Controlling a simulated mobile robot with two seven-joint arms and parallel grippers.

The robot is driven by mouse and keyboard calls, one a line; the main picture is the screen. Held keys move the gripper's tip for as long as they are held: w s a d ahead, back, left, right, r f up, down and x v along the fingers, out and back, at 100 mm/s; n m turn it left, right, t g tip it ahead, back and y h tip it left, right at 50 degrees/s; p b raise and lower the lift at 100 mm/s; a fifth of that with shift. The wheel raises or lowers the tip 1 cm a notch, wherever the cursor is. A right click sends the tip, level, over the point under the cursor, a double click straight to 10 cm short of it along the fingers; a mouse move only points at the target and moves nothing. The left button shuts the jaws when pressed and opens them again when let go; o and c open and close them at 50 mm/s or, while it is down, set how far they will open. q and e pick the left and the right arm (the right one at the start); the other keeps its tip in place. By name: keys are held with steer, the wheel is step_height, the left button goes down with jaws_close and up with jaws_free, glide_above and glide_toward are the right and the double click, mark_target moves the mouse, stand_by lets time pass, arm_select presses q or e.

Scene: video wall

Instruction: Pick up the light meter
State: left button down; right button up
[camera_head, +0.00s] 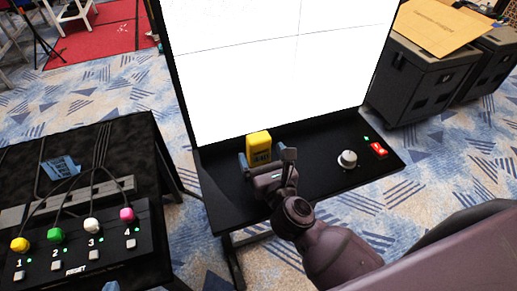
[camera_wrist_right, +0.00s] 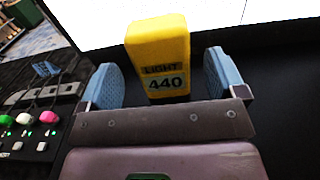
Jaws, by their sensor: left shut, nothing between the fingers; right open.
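The light meter (camera_head: 259,146) is a yellow upright block on the black shelf below the white screen. In the right wrist view the fingers of the right gripper (camera_wrist_right: 161,80) stand apart, with a gap on both sides of the meter. The meter's base is hidden behind the gripper. My left gripper is not in view.
The black shelf (camera_head: 224,203) also holds a silver knob (camera_head: 347,159) and a red switch (camera_head: 378,149) to the right. The white screen (camera_head: 280,70) rises behind. A black table at left carries a button panel (camera_head: 80,240) with coloured knobs. Dark cases (camera_head: 425,75) stand at right.

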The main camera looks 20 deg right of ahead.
steer(key=shift+w, duration=2.6)
steer(key=shift+c, duration=0.3)
steer(key=c, duration=1.1)
